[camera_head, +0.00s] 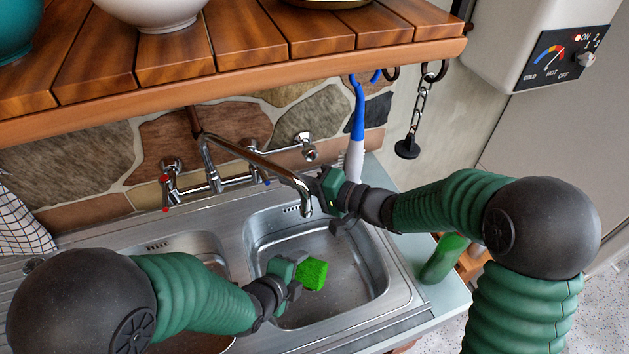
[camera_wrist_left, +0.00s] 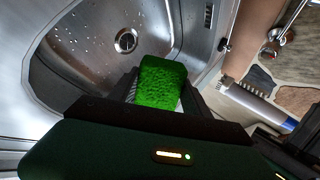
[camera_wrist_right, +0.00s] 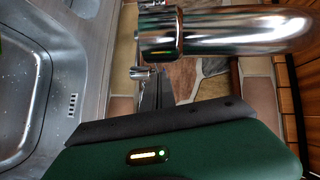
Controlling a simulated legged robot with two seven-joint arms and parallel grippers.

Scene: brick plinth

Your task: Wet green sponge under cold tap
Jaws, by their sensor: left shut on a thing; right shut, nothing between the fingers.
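The bright green sponge (camera_head: 313,273) is held in my left gripper (camera_head: 297,284) above the right basin. In the left wrist view the sponge (camera_wrist_left: 162,82) sits between the fingers, with the drain beyond it. The chrome tap (camera_head: 255,160) has its spout reaching over the right basin, its mouth above and behind the sponge, apart from it. No water stream shows. A red mark is by the left handle (camera_head: 167,182) and a blue mark near the right handle (camera_head: 306,147). My right gripper (camera_head: 322,186) is shut and empty beside the spout's end; its fingers (camera_wrist_right: 158,92) show below the chrome spout (camera_wrist_right: 235,32).
The steel sink (camera_head: 375,262) has two basins. A wooden shelf (camera_head: 230,55) overhangs the back. A blue-and-white brush (camera_head: 357,135) and a chained plug (camera_head: 407,148) hang at the right. A green bottle (camera_head: 441,258) stands right of the sink; a water heater (camera_head: 510,45) is above.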

